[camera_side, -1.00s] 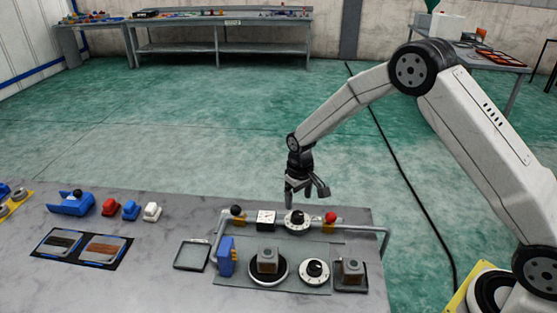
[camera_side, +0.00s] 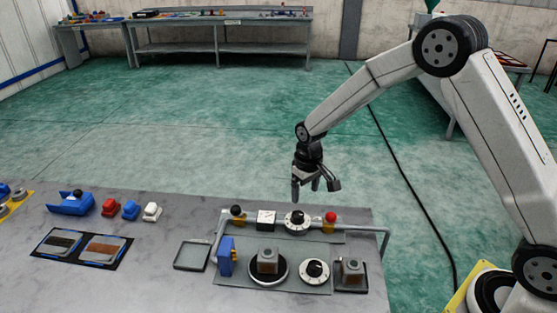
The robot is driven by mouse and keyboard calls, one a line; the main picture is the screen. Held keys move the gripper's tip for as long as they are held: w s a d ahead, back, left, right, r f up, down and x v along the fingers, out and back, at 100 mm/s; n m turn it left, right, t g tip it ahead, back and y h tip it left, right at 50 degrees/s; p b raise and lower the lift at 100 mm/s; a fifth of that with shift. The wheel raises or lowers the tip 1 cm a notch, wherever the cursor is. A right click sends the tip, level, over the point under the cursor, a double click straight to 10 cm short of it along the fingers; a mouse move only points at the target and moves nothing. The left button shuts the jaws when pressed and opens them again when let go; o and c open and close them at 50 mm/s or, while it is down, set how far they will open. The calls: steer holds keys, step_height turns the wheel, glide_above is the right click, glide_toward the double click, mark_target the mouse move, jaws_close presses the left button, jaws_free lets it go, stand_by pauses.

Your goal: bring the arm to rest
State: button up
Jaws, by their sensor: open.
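My gripper (camera_side: 315,186) hangs at the end of my arm, fingers pointing down. It is open, with nothing seen between the fingers. In the picture it shows just above the black-and-white dial (camera_side: 297,221) at the back of the grey panel, apart from it. How high it is above the table is hard to tell.
The panel holds a red-topped knob (camera_side: 330,219), a black-topped knob (camera_side: 237,212), a lower dial (camera_side: 315,270), and two grey-brown blocks (camera_side: 267,260) (camera_side: 352,268). A pipe rail (camera_side: 375,230) runs along its back. Left are a square tray (camera_side: 192,255) and several coloured parts.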

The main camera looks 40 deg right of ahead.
steer(key=s+r+t, duration=0.1)
steer(key=s+r, duration=0.2)
steer(key=s, duration=0.7)
steer(key=s+r+t, duration=0.1)
steer(key=s+r, duration=0.2)
steer(key=s, duration=0.7)
steer(key=shift+r, duration=0.2)
